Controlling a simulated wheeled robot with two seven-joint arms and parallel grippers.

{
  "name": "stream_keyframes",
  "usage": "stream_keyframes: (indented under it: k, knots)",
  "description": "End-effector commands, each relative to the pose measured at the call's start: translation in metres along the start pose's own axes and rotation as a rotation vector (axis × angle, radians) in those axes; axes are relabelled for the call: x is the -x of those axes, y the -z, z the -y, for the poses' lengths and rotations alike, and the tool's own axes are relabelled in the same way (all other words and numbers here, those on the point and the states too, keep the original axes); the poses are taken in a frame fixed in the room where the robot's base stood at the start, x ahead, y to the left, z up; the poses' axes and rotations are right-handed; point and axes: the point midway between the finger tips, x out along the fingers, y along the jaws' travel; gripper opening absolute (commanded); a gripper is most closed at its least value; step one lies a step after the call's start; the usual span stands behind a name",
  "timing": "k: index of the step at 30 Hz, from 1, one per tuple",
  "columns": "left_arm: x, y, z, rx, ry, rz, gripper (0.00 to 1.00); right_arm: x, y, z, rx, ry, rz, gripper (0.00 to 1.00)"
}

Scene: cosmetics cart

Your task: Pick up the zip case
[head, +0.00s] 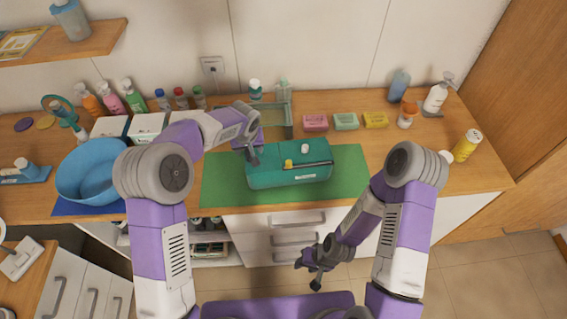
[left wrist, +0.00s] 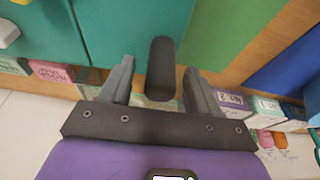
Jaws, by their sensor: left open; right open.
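The teal case (head: 270,180), which I take as the zip case, lies on the green mat at the middle of the counter. A yellow-capped item (head: 289,163), a white round jar (head: 305,148) and a thin dark stick (head: 312,165) show on it. My left gripper (head: 254,156) is open above its left end. In the left wrist view the case (left wrist: 100,32) fills the upper left, beyond the open fingers (left wrist: 160,85). A dark rounded shape between them is unclear. My right gripper (head: 310,274) is open, low in front of the counter, away from the case.
The green mat (head: 347,180) is bare right of the case. Soap boxes (head: 346,121) stand behind it. A blue basin (head: 90,172), white boxes (head: 148,127) and several bottles stand left. A yellow can (head: 467,145) stands right. Drawers (head: 275,236) lie below the counter.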

Motion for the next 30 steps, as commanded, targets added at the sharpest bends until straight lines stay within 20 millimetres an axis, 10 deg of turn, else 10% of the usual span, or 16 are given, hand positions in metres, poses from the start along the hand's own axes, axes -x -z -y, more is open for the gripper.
stream_keyframes:
  k: [9, 21, 30]
  knots:
    - [-0.008, -0.0001, -0.0002, 0.0, -0.001, -0.001, 0.62, 0.0002, -0.0001, 0.0, 0.0, 0.0, 0.0, 0.43]
    - [-0.0077, -0.0002, -0.0002, 0.0, -0.001, -0.001, 0.02, 0.0002, -0.0001, 0.0, 0.0, 0.0, 0.0, 0.43]
    - [-0.0068, 0.0005, -0.0007, 0.001, -0.003, -0.003, 0.0, 0.0002, -0.0001, 0.0, 0.0, 0.0, 0.0, 0.43]
